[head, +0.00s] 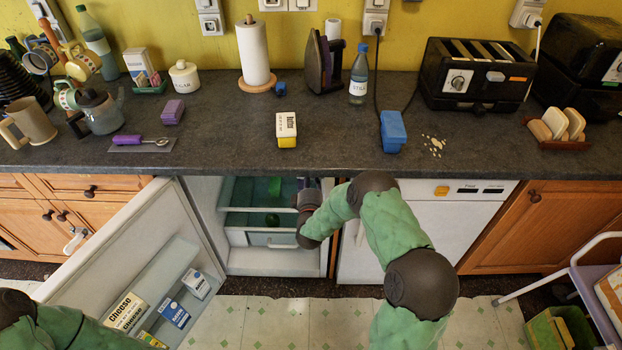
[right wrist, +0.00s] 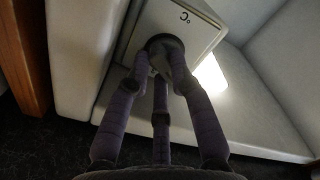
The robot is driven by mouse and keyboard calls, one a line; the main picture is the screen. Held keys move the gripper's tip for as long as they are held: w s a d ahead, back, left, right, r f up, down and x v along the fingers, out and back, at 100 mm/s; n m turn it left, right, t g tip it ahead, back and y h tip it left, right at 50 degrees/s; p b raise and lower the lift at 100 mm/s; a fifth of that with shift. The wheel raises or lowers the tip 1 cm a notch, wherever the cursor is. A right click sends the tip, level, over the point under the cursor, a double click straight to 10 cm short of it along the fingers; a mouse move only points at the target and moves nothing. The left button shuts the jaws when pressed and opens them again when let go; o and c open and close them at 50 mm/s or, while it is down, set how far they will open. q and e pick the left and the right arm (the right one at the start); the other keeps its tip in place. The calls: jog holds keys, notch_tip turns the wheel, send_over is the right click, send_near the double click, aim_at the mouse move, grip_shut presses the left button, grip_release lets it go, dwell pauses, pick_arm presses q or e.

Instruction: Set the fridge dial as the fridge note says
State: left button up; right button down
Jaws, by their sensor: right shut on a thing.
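The fridge (head: 275,262) stands open under the counter, its door (head: 150,262) swung out to the left. My right arm reaches into it in the head view, and the gripper there is hidden. In the right wrist view my right gripper (right wrist: 162,72) has its fingers closed around the dark round dial (right wrist: 165,41). The dial sits on a pale panel (right wrist: 202,32) marked "°C". The fingers cover much of the dial, and I cannot read its setting. I cannot make out a fridge note. My left arm shows at the lower left, its gripper out of view.
Cheese cartons (head: 125,311) and blue boxes (head: 173,312) stand in the door shelf. A white appliance (head: 470,228) is right of the fridge. The counter (head: 225,135) above holds a toaster (head: 478,75), bottles and a paper roll (head: 253,55). A trolley (head: 597,290) stands at the right.

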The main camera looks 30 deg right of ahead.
jog(key=c, duration=1.4)
grip_release()
jog(key=shift+o, duration=0.2)
jog(key=v, duration=1.2)
